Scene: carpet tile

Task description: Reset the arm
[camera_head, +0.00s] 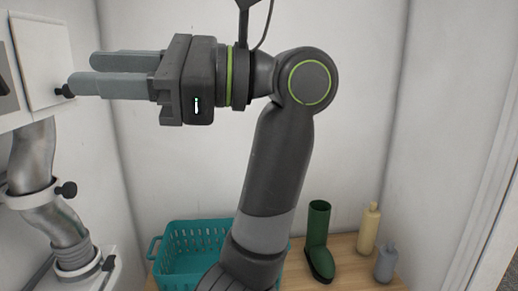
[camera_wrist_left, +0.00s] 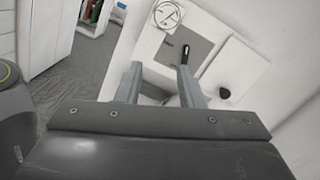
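My left arm reaches up through the middle of the head view and bends left. Its gripper (camera_head: 82,74) points left at a white wall unit (camera_head: 40,50), with its fingers near a black knob (camera_head: 63,91) in that view. In the left wrist view the two grey fingers (camera_wrist_left: 160,76) are spread apart with nothing held between them. Beyond them are a grey panel with a black lever (camera_wrist_left: 184,54), a round gauge (camera_wrist_left: 168,15) and the black knob (camera_wrist_left: 224,93). Contact with the unit cannot be told. My right gripper is out of view.
Below the arm, a teal basket (camera_head: 185,240), a green boot (camera_head: 318,240), a cream bottle (camera_head: 369,228) and a grey bottle (camera_head: 386,262) stand on a wooden surface (camera_head: 345,270). A metal pipe (camera_head: 45,205) runs below the wall unit. White walls enclose the space.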

